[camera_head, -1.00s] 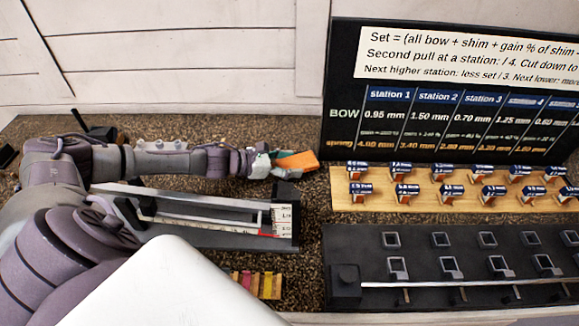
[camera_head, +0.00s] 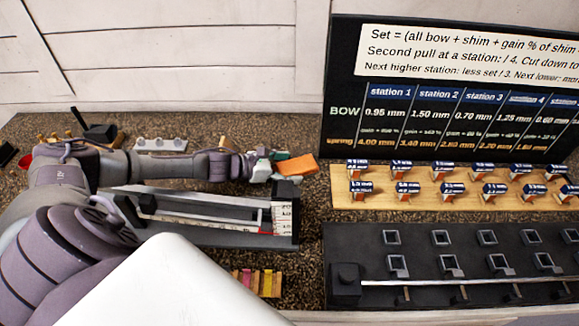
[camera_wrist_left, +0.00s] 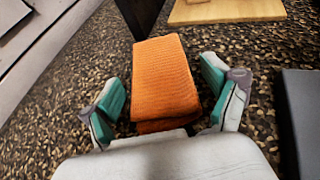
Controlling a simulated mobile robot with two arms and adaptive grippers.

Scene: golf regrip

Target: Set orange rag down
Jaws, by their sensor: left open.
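The orange rag (camera_head: 296,165) is a folded, ribbed block of cloth. It lies on the speckled counter behind the end of the dark gauge fixture. In the left wrist view the rag (camera_wrist_left: 165,82) sits between the spread fingers of my left gripper (camera_wrist_left: 165,105), with a gap on both sides. My left gripper (camera_head: 268,165) is open at the rag's left end in the head view. Its teal fingertips do not appear to touch the cloth. My right gripper is not in view.
A dark gauge fixture (camera_head: 205,222) stands just in front of the rag. To the right are a wooden board (camera_head: 345,203) with several small labelled blocks and a black rack (camera_head: 430,290). A black sign (camera_head: 340,75) stands behind. Bare counter (camera_head: 309,210) lies between them.

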